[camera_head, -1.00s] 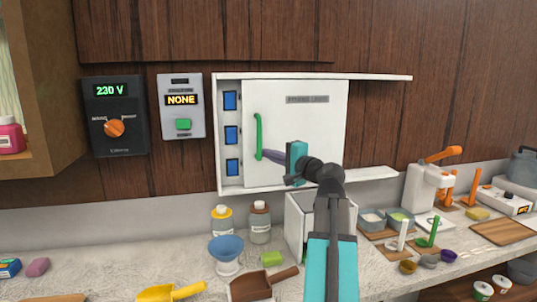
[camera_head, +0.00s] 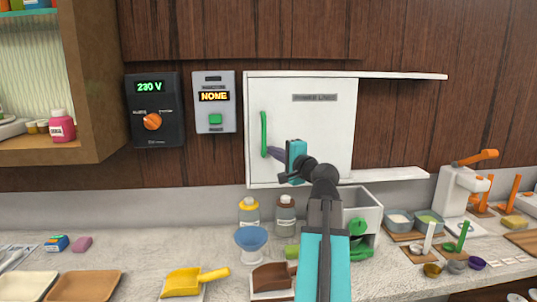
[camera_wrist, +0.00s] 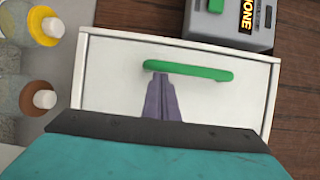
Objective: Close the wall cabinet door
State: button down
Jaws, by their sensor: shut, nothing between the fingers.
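The white wall cabinet door (camera_head: 315,125) lies over the cabinet front in the head view, and the blue items inside are hidden. Its green vertical handle (camera_head: 264,134) is near the door's left edge. Shelf-like white cabinet edges (camera_head: 400,76) stick out to the right. My gripper (camera_head: 268,152) is shut and empty, its purple fingertips at the handle's lower part. The white door (camera_wrist: 110,85) also shows there.
A grey box reading NONE (camera_head: 214,100) and a black 230 V panel (camera_head: 152,110) hang left of the cabinet.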

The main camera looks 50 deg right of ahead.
jog(key=shift+w+a, duration=0.15)
jog(key=shift+a, duration=0.15)
jog(key=shift+d, duration=0.15)
jog(key=s+d+b, duration=0.1)
jog(key=s+b, duration=0.2)
jog(key=s, duration=0.9)
dwell(0.4)
jog(key=shift+d+r, duration=0.1)
dwell(0.4)
